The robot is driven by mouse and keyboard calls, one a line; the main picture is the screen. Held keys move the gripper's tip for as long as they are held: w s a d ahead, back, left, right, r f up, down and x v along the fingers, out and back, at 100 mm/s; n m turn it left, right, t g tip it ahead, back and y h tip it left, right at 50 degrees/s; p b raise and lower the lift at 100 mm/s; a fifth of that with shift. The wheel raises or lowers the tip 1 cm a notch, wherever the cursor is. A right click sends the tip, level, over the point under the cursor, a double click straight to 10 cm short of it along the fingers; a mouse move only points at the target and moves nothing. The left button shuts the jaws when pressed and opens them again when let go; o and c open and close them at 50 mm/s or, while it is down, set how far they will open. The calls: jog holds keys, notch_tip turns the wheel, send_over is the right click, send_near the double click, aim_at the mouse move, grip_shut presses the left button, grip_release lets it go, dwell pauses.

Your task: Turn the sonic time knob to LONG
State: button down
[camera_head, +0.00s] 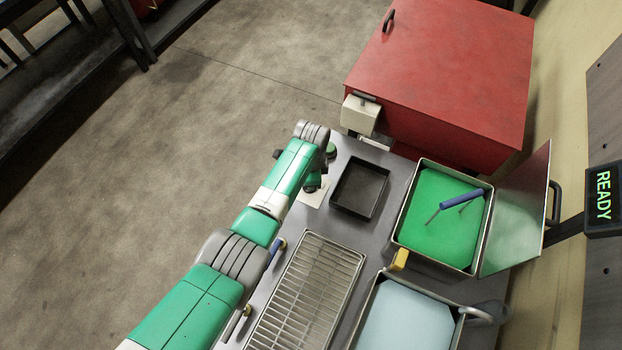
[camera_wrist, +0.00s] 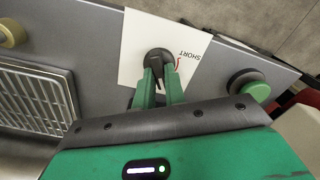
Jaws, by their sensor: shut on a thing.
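The sonic time knob (camera_wrist: 158,60) is a black round knob on a white label plate (camera_wrist: 132,45) in the wrist view. The word SHORT and part of a red mark show on the plate to the right of the knob; I see no LONG text. My gripper (camera_wrist: 159,84) has its two green fingers shut on the knob's raised grip. In the head view my gripper (camera_head: 313,184) is at the bench's left edge, over the white plate (camera_head: 311,199), and the knob is largely hidden there.
A green button (camera_wrist: 248,86) sits right of the plate in the wrist view. A black tray (camera_head: 337,200), a wire rack (camera_head: 310,285), a green-filled tank (camera_head: 415,215) with an open lid and a pale blue tank (camera_head: 405,320) stand nearby. A display (camera_head: 603,195) reads READY.

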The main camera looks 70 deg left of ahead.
jog(key=c, duration=1.5)
grip_release()
jog(key=shift+o, duration=0.2)
jog(key=shift+r, duration=0.1)
notch_tip(320, 180, up, 8)
jog(key=p, duration=0.3)
jog(key=shift+f, duration=0.2)
